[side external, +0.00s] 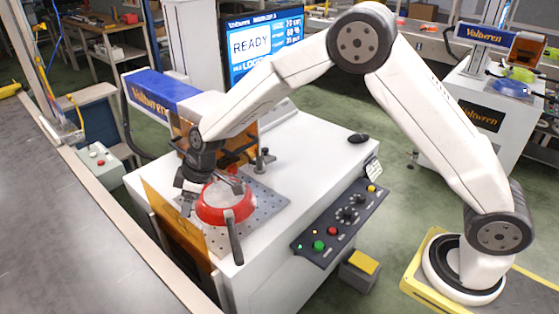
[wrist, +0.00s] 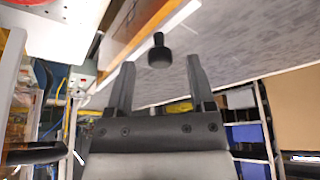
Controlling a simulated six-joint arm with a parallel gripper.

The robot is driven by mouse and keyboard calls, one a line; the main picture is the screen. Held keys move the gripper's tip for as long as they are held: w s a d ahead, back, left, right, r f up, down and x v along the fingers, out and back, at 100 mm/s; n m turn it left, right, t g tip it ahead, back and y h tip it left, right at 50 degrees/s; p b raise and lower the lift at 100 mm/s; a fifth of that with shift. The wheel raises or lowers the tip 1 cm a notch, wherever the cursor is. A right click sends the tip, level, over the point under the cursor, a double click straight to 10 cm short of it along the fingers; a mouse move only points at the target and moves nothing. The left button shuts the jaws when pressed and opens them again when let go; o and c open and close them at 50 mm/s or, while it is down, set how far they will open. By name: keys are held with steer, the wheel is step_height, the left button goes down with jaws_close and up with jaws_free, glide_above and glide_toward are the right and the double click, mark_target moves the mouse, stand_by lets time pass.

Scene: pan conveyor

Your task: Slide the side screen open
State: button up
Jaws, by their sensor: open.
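The side screen is an amber see-through panel (side external: 176,232) standing upright along the left side of the white machine table in the side external view. In the wrist view it appears as a thin amber strip (wrist: 133,22) near the top. A black knob (wrist: 159,52) shows between the fingertips in the wrist view, touching neither finger. I cannot tell for certain that it is fixed to the screen. My gripper (side external: 203,190), also in the wrist view (wrist: 158,64), is open and empty. It is beside the red pan, near the screen's upper edge.
A red pan (side external: 224,201) with a dark handle sits on the perforated plate (side external: 265,205) close to my gripper. A blue and white marking head (side external: 170,92) stands behind. A control panel (side external: 342,222) is at the front right. A grey conveyor (side external: 65,220) runs along the left.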

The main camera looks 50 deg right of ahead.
steer(key=v, duration=0.7)
steer(key=shift+d+f, duration=0.1)
stand_by(0.4)
steer(key=s+d+f+m+h, duration=0.1)
steer(key=s+d+m, duration=0.3)
steer(key=s+d, duration=0.4)
steer(key=s+d+f+m+h, duration=0.1)
steer(key=s+d+m, duration=0.4)
steer(key=s, duration=1)
steer(key=d+h, duration=0.1)
steer(key=d, duration=0.2)
steer(key=shift+d+f+g, duration=0.25)
steer(key=shift+d+g, duration=0.05)
steer(key=shift+d, duration=0.05)
steer(key=shift+w, duration=0.1)
